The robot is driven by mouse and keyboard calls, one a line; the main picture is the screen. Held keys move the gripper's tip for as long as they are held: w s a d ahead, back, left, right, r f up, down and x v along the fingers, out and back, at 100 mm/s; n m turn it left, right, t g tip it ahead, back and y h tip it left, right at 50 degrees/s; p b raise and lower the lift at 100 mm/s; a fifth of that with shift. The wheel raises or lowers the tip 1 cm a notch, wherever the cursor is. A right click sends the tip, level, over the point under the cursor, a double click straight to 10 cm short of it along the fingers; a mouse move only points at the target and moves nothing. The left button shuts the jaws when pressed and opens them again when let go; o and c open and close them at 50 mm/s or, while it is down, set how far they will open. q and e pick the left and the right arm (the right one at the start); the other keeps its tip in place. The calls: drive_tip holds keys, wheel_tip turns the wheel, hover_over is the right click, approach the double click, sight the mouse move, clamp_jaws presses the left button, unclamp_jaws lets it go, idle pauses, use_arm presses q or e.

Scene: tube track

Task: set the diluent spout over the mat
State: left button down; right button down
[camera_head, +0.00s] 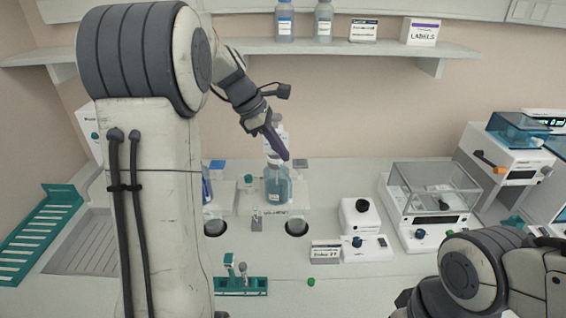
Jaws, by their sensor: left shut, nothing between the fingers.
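A dispenser bottle (277,188) with blue liquid stands on a white base in the middle, its small front label too blurred to read. A dark round mat (297,228) lies at the base's front right. A small grey upright part (257,221) stands at the front left, left of the mat; I cannot tell if it is the spout. My left gripper (282,150) is shut and empty, pointing down in front of the bottle's pump top and partly hiding it. I cannot tell if it touches the top. My right arm shows at the lower right, its gripper out of view.
A second dispenser (207,188) with its own dark mat (214,228) is partly behind my left arm. A teal tube rack (241,286) stands in front. A white mixer (360,216) and a glass-cased balance (434,200) stand to the right. A shelf (350,48) runs above.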

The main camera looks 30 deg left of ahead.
use_arm(q)
drive_tip(key=w+a+r+n+t, duration=0.1)
drive_tip(key=a+n, duration=0.4)
drive_tip(key=a, duration=0.4)
drive_tip(key=p, duration=0.3)
approach(285, 172)
drive_tip(key=x, duration=0.7)
drive_tip(key=shift+s+a, duration=0.1)
drive_tip(key=shift+w+d+r+n+t+y+p, duration=0.15)
drive_tip(key=shift+w+d+n+t+y+p, duration=0.25)
drive_tip(key=shift+w+d+n+t+p, duration=0.25)
drive_tip(key=shift+d, duration=0.1)
drive_tip(key=shift+s, duration=0.1)
